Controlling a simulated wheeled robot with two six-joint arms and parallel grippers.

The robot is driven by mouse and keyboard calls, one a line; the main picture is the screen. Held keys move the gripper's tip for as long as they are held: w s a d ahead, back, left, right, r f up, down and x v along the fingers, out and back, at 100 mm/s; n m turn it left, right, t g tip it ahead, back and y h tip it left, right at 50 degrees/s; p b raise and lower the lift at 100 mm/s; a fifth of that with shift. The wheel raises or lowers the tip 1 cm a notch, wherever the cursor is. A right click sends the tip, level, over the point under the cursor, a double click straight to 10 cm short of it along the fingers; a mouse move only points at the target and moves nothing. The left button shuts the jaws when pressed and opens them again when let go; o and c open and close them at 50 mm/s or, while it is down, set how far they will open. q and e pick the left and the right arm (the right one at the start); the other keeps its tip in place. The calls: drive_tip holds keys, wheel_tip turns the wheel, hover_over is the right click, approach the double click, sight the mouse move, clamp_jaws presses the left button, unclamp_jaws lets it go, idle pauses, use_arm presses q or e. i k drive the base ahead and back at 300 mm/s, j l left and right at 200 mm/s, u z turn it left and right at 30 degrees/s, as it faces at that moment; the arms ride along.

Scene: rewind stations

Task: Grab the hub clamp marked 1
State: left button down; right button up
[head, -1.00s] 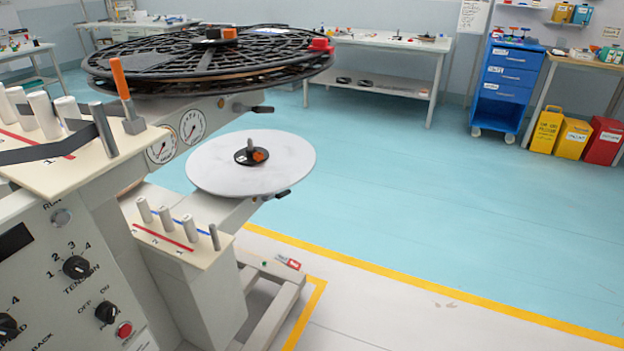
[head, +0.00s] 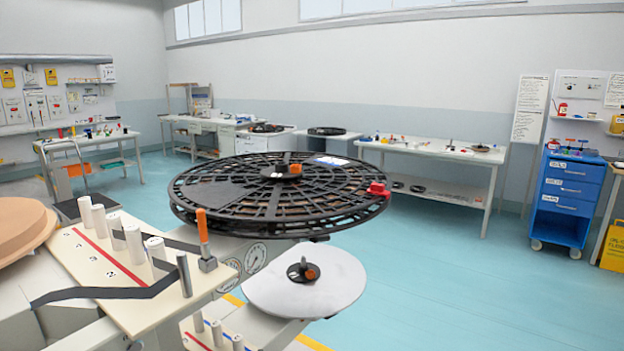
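A black hub clamp with an orange part (head: 289,171) sits at the centre of the large black slotted reel (head: 230,211). A second dark hub clamp with an orange knob (head: 304,270) sits at the centre of the lower white round platter (head: 340,284). I cannot read a number on either clamp, so I cannot tell which is marked 1. Neither of my grippers is in view.
A cream deck (head: 88,277) with white posts and a dark tape stands at the left. A red block (head: 378,189) sits on the reel's rim. Benches (head: 430,150) and a blue drawer cart (head: 569,203) stand farther back. The blue floor (head: 450,280) at right is clear.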

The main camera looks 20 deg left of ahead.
sight(281, 170)
drive_tip(key=i+l+z, duration=0.2)
drive_tip(key=i, duration=0.45)
drive_tip(key=i+l+z, duration=0.25)
drive_tip(key=i, duration=0.4)
drive_tip(key=i+l+z, duration=0.2)
drive_tip(key=i, duration=0.45)
drive_tip(key=i+u, duration=0.2)
drive_tip(key=i, duration=0.3)
drive_tip(key=i+l+u, duration=0.1)
drive_tip(key=i+u, duration=0.15)
drive_tip(key=i, duration=0.2)
drive_tip(key=i+l+u, duration=0.2)
drive_tip(key=i, duration=0.3)
drive_tip(key=i+u, duration=0.2)
drive_tip(key=u, duration=0.25)
drive_tip(key=i+l+u, duration=0.2)
drive_tip(key=u, duration=0.25)
drive_tip(key=i+l+u, duration=0.15)
drive_tip(key=u, duration=0.35)
drive_tip(key=i+l+u, duration=0.15)
drive_tip(key=u, duration=0.3)
drive_tip(key=k+l, duration=0.05)
drive_tip(key=l, duration=0.05)
